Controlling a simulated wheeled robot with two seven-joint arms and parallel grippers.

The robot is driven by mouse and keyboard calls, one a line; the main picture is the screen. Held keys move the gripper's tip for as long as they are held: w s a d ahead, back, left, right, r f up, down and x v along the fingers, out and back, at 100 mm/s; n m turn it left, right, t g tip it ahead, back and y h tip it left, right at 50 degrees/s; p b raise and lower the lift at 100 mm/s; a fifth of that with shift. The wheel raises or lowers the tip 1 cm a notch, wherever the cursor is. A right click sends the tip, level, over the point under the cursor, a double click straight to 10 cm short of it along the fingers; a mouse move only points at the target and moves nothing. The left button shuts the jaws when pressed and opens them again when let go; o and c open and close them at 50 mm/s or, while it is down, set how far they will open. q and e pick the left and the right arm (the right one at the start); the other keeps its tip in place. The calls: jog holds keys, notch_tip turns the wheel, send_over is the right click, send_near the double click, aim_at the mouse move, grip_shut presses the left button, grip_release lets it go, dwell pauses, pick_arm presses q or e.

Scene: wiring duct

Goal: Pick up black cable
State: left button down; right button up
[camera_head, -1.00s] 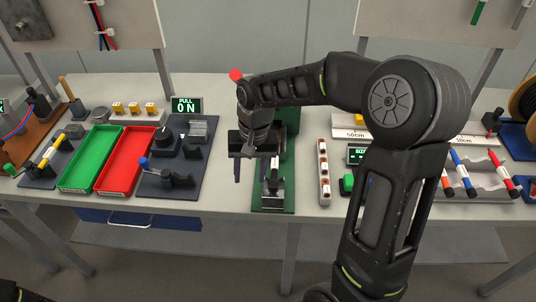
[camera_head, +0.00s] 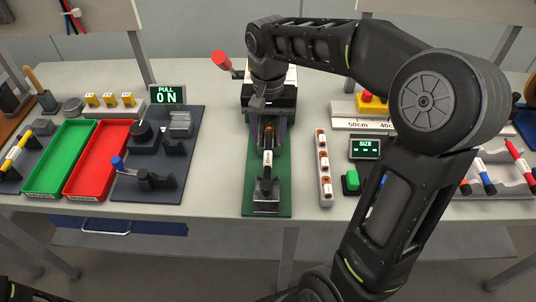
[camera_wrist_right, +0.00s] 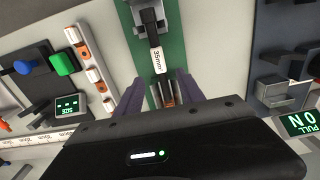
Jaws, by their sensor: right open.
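The black cable (camera_head: 267,170) lies on the green base plate (camera_head: 282,197). It carries a white label, which reads 35mm in the right wrist view, and has a copper-coloured end (camera_wrist_right: 167,95). A grey clamp-like block (camera_head: 266,196) is at its near end. My right gripper (camera_head: 268,138) is over the far part of the cable, fingers pointing down. In the right wrist view my right gripper (camera_wrist_right: 160,94) is open, with one purple finger on each side of the copper-coloured end. I cannot tell whether a finger touches it. My left gripper is not visible.
A white strip with copper-coloured pieces (camera_head: 324,170) stands close to the right of the plate. A dark lever fixture (camera_head: 150,180), a red tray (camera_head: 98,162) and a green tray (camera_head: 55,160) are to the left. The table between fixture and plate is clear.

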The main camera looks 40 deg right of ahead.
aim_at(268, 153)
jog(key=shift+f, duration=0.4)
jog(key=shift+f, duration=0.1)
notch_tip(268, 153, down, 5)
jog(key=shift+p, duration=0.45)
jog(key=shift+c, duration=0.5)
grip_shut()
